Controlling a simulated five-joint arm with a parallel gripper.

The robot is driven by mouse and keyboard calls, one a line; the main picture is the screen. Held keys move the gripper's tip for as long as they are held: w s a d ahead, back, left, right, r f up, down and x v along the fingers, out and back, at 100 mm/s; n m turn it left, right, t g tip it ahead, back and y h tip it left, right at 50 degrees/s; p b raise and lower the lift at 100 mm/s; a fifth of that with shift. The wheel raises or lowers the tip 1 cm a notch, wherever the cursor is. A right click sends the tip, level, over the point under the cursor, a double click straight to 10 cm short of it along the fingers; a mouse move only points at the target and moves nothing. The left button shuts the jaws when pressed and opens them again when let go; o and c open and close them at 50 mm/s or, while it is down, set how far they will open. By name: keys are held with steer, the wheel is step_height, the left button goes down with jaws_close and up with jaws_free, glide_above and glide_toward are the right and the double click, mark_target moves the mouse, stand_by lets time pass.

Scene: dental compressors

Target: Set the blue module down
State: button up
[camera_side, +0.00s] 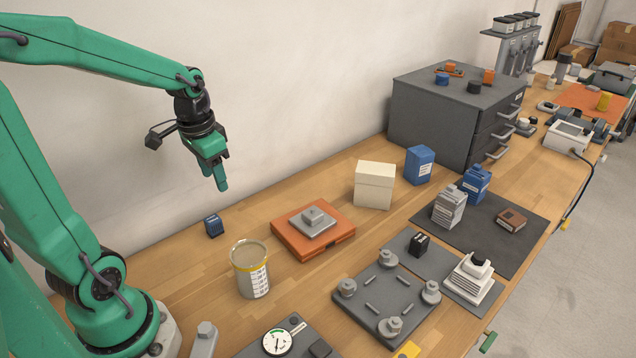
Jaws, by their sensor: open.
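A small dark blue module (213,225) with a ridged face stands on the wooden bench near the wall, left of the orange plate. My gripper (217,180) is green, open and empty. It hangs in the air above the small blue module, fingers pointing down, with a clear gap between them in the picture. Two larger blue blocks are also in view: a blue box (419,166) beside the cream box, and a blue unit (475,186) at the back edge of the dark mat.
An orange plate (285,238) with a grey part and a beaker (250,274) stand to the right. Bench around the small module is clear.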

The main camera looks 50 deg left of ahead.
steer(key=s+d+r+t, duration=0.4)
steer(key=d+r, duration=0.3)
steer(key=d, duration=0.5)
steer(key=shift+s+d+h, duration=0.2)
steer(key=shift+s+h, duration=0.1)
steer(key=shift+s, duration=0.4)
